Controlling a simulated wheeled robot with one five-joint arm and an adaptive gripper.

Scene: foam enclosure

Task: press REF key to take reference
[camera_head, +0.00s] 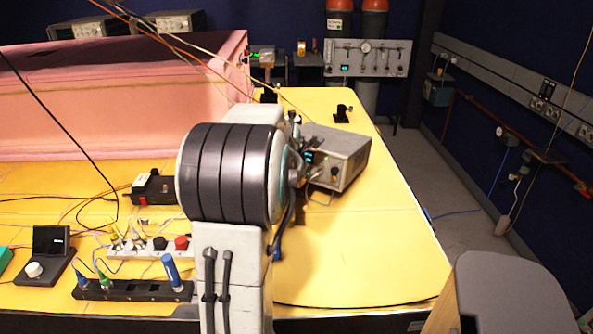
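A grey instrument box (343,156) with a small lit display and a knob on its front panel stands on the yellow table, right of the middle. It is turned at an angle to me. No key marked REF can be read at this size. My arm fills the middle of the view and covers the left part of the panel. My gripper (299,168) shows only in part at the arm's right side, by the panel. Its fingertips are not clear, and I cannot tell whether it touches the panel.
The yellow table (370,250) is clear at the front right. A pink foam enclosure (120,95) stands at the back left. A connector strip (135,290), a black box with a white knob (45,257) and loose cables lie at the left. A grey chair back (510,295) is at the front right.

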